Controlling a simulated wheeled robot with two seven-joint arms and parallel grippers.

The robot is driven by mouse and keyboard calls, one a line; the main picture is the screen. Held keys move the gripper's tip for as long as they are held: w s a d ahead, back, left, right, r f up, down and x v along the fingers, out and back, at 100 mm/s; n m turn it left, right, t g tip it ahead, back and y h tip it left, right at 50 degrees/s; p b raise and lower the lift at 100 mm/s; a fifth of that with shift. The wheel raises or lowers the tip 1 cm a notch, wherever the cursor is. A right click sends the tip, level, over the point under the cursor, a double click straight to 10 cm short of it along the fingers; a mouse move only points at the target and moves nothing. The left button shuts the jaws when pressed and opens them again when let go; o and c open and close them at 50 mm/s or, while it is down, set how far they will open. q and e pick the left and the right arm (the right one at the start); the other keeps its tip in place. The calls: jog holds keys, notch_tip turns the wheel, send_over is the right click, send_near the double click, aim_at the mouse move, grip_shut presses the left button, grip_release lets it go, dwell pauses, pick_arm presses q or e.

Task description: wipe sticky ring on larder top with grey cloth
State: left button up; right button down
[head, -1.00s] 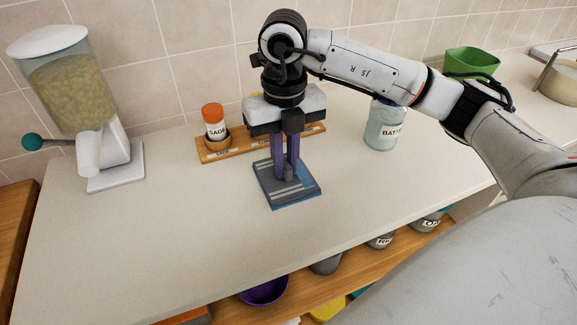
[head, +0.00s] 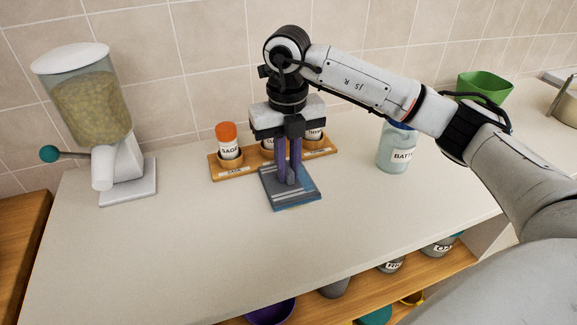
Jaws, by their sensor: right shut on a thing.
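A folded grey cloth (head: 273,188) with pale stripes and a blue edge lies flat on the pale larder top (head: 190,255), just in front of the spice rack. My right gripper (head: 292,179) points straight down, its purple fingers shut on the grey cloth's middle. The sticky ring does not show; the cloth and gripper hide part of the top. My left gripper is not in view.
A wooden rack (head: 228,171) with labelled spice jars stands behind the cloth. A "BATT" jar (head: 392,160) stands to the right, a cereal dispenser (head: 98,110) to the left. A green container (head: 484,88) stands farther right. The front left top is clear.

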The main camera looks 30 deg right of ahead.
aim_at(294, 190)
jog(key=shift+s+a+r, duration=0.1)
jog(key=shift+s+a, duration=0.15)
jog(key=shift+s, duration=0.6)
jog(key=shift+s+a+r, duration=0.1)
jog(key=shift+s+a, duration=0.1)
jog(key=shift+s, duration=0.65)
jog(key=shift+s+a+f, duration=0.1)
jog(key=shift+s+a, duration=0.1)
jog(key=shift+s, duration=0.6)
jog(key=shift+s+a+f, duration=0.1)
jog(key=shift+s+a, duration=0.05)
jog(key=shift+s, duration=0.65)
jog(key=c, duration=2)
grip_release()
grip_shut()
jog(key=shift+r+p, duration=1.75)
jog(key=shift+r, duration=0.75)
